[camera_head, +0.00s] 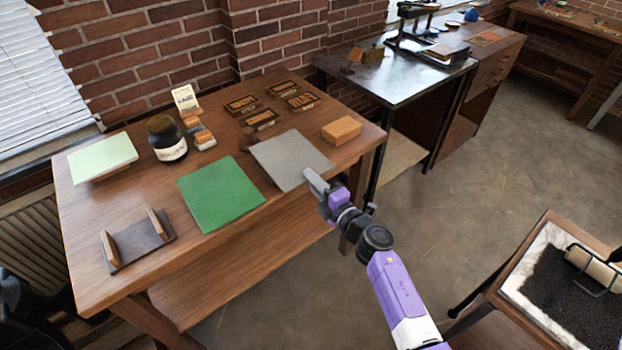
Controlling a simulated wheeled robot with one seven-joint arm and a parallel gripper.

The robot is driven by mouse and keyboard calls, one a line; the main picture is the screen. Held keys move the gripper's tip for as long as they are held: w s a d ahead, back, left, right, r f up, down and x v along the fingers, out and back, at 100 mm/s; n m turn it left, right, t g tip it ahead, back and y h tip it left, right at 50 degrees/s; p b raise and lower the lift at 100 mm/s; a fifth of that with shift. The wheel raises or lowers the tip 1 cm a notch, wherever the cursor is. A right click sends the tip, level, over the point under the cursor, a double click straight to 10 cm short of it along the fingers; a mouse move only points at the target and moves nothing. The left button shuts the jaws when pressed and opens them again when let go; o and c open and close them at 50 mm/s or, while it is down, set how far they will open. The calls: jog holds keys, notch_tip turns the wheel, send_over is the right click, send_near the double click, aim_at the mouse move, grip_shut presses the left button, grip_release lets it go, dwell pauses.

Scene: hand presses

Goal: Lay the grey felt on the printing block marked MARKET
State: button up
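The grey felt (285,156) is a flat grey square at the front right of the wooden table, with its near edge by the table's front edge. My gripper (314,182) is at the felt's near right side and overlaps its edge in the picture. I cannot tell whether the fingers are apart or closed on the felt. Several dark printing blocks with raised tan lettering lie together behind the felt: a left one (240,104), a front one (262,120), a back one (283,89) and a right one (302,102). Their lettering is too small to tell which reads MARKET.
A green square (220,193) lies left of the felt, and an orange-brown block (341,130) to its right. A small dark brown object (248,139) stands behind the felt. A dark jar (167,140), a pale pad (102,158) and a wooden holder (137,240) are farther left.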

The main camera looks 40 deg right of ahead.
jog(key=shift+c, duration=0.5)
grip_shut()
notch_tip(320, 180, up, 3)
jog(key=p, duration=0.3)
jog(key=shift+s, duration=0.1)
jog(key=s+r+p, duration=0.3)
jog(key=s+p, duration=0.1)
jog(key=s, duration=0.2)
jog(key=shift+s+a+p, duration=0.25)
jog(key=shift+s+p, duration=0.05)
jog(key=shift+s, duration=0.1)
